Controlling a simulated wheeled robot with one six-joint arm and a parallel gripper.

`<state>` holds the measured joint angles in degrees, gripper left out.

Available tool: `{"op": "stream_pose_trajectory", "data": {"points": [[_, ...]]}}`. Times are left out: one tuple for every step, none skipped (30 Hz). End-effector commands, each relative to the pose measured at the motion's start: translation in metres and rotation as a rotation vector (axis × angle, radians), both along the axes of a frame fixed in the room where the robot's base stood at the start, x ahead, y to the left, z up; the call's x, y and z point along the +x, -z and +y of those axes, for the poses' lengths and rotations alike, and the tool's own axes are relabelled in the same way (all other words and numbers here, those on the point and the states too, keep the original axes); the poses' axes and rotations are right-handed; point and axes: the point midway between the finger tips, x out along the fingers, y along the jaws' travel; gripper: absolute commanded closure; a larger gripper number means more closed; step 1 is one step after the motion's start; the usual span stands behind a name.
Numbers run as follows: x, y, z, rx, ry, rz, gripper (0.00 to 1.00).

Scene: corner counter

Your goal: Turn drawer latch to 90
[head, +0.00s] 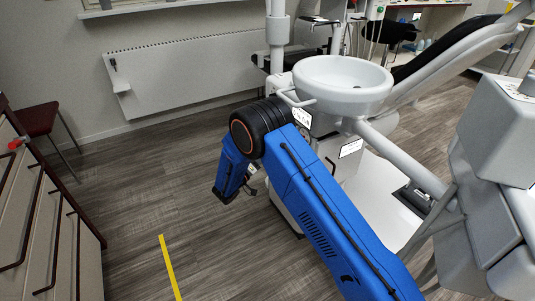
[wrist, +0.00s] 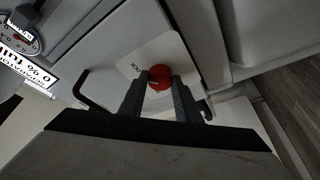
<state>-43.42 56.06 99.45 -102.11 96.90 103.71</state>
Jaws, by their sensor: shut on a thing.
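The drawer latch is a round red knob (wrist: 160,74) on a pale square plate (wrist: 138,60) with dark lettering, seen in the wrist view. My gripper (wrist: 160,82) has one dark finger on either side of the knob and is shut on it. The fingers cover the knob's lower sides, and I cannot read its exact angle. In the head view my blue arm reaches down beside the dental unit.
In the wrist view a dark bar handle (wrist: 88,92) lies left of the plate, and a dial (wrist: 18,38) is at the upper left. In the head view a white basin (head: 342,88) stands beyond my arm. Drawers (head: 40,225) stand at the left, with open floor between.

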Motion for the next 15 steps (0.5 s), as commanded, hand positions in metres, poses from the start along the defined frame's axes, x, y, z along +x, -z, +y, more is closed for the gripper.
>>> {"op": "stream_pose_trajectory", "data": {"points": [[-0.0003, 0.0015, -0.0007, 0.0, 0.001, 0.003, 0.92], [-0.0003, 0.0015, -0.0007, 0.0, 0.001, 0.003, 0.63], [-0.0003, 0.0014, -0.0006, -0.001, 0.001, 0.002, 0.53], [-0.0002, 0.0013, -0.0006, -0.001, 0.001, 0.002, 0.52], [-0.0001, 0.0011, -0.0005, -0.001, 0.001, 0.002, 0.52], [-0.0001, 0.001, -0.0005, 0.0, 0.0, 0.002, 0.52], [-0.0001, 0.0009, -0.0004, 0.0, 0.0, 0.002, 0.52], [-0.0002, 0.0008, -0.0003, 0.0, 0.0, 0.002, 0.52], [-0.0001, 0.0007, -0.0002, 0.0, 0.0, 0.002, 0.52], [0.0, 0.0005, -0.0002, 0.0, 0.0, 0.001, 0.52], [-0.0001, 0.0006, -0.0002, 0.0, 0.0, 0.001, 0.52], [-0.0004, 0.0006, 0.0001, 0.0, 0.0, 0.001, 0.52], [-0.0009, 0.0006, 0.0006, 0.0, 0.0, 0.001, 0.52], [-0.0018, 0.0008, 0.0014, 0.0, 0.0, 0.001, 0.52], [-0.0035, 0.0012, 0.0031, 0.0, 0.0, 0.001, 0.52]]}}
